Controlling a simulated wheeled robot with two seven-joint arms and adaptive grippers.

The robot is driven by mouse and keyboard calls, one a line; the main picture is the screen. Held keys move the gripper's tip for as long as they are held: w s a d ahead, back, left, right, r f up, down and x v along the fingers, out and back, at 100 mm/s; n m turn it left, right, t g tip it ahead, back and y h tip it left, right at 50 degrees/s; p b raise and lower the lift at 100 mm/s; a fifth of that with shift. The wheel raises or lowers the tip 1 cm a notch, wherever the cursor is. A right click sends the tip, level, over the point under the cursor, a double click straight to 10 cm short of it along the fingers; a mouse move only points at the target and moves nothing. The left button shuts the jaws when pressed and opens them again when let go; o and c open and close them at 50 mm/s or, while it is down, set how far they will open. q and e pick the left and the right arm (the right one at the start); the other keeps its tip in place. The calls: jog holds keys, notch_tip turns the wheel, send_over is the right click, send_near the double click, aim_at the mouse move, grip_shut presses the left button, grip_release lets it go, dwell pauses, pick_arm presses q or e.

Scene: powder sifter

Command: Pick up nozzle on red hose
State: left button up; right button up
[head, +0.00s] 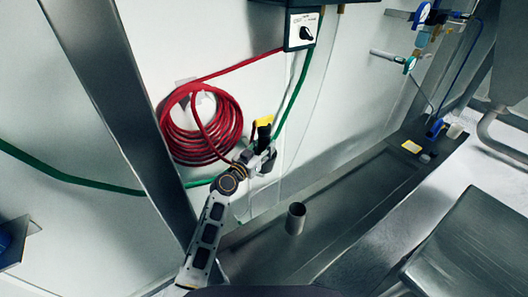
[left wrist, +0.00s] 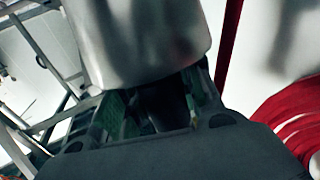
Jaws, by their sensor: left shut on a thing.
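The red hose (head: 208,143) hangs in a coil on the white wall, left of centre in the head view; part of it shows at the right of the left wrist view (left wrist: 290,120). The nozzle (head: 264,131), black with a yellow part, stands out just right of the coil. My left gripper (head: 262,158) is at the nozzle's lower part and shut on it. In the left wrist view, a dark part sits between the green-padded fingers (left wrist: 160,110), below a large silver cylinder (left wrist: 140,40). The grip point is partly hidden by the gripper. My right gripper is not in view.
A control box (head: 303,30) with a black knob is on the wall above. A green hose (head: 293,98) runs down behind the nozzle. A metal post (head: 125,110) stands left of the coil. A metal ledge (head: 340,215) with a short upright pipe (head: 296,218) lies below right.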

aim_at(264, 123)
pick_arm(q)
grip_shut()
jog(key=shift+r, duration=0.2)
jog(key=shift+r+p, duration=0.35)
jog(key=shift+r, duration=4.55)
